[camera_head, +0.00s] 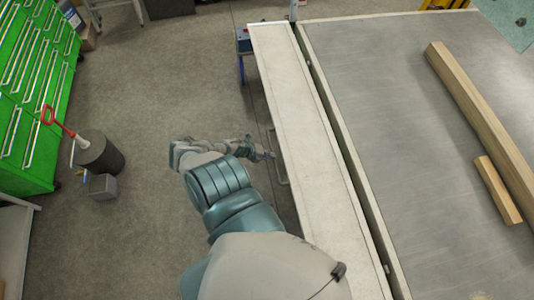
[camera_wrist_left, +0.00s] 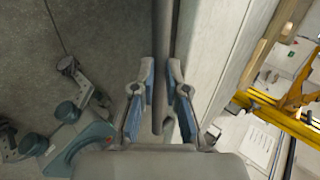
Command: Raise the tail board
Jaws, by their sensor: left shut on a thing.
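The tail board (camera_head: 302,110) is a long pale panel along the near-left edge of the trailer bed (camera_head: 385,90), with a dark gap between them. It looks folded outward, but I cannot tell its exact tilt. A thin handle (camera_head: 283,170) sticks out from its outer edge. My left gripper (camera_head: 268,156) is at this handle. In the left wrist view my left gripper (camera_wrist_left: 161,72) has its two fingers on either side of the grey handle bar (camera_wrist_left: 158,110), shut on it. The pale board (camera_wrist_left: 215,45) lies just right of the bar. My right gripper is not in view.
Two wooden beams, one long (camera_head: 480,120) and one short (camera_head: 497,190), lie on the bed. A green drawer cabinet (camera_head: 30,90) and a dark cylinder (camera_head: 98,153) with a red-handled tool stand at left. The floor between is clear.

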